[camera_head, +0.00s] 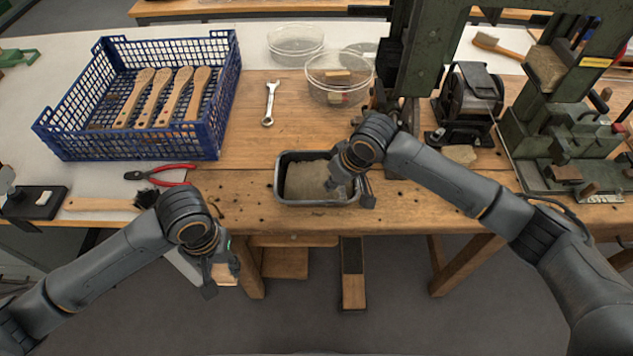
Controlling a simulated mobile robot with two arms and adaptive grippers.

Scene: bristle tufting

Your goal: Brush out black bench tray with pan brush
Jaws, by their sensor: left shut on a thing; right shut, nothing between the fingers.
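The black bench tray (283,200) sits at the front edge of the wooden bench, with a sandy grey-brown layer inside. My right gripper (352,193) is at the tray's right end, its fingers low over the rim and shut on nothing; whether it touches the tray is unclear. My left gripper (217,278) is in front of the bench edge, left of the tray, shut on a pale wooden thing (229,272). Most of that thing is hidden, so I cannot tell if it is the pan brush. A wooden-handled brush (100,204) with dark bristles lies on the bench, partly beside my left arm.
A blue crate (140,146) with several wooden brush handles stands at the back left. Red-handled pliers (160,174) and a wrench (270,104) lie on the bench. Clear bowls (340,78) stand behind the tray. Green machines (560,120) fill the right side.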

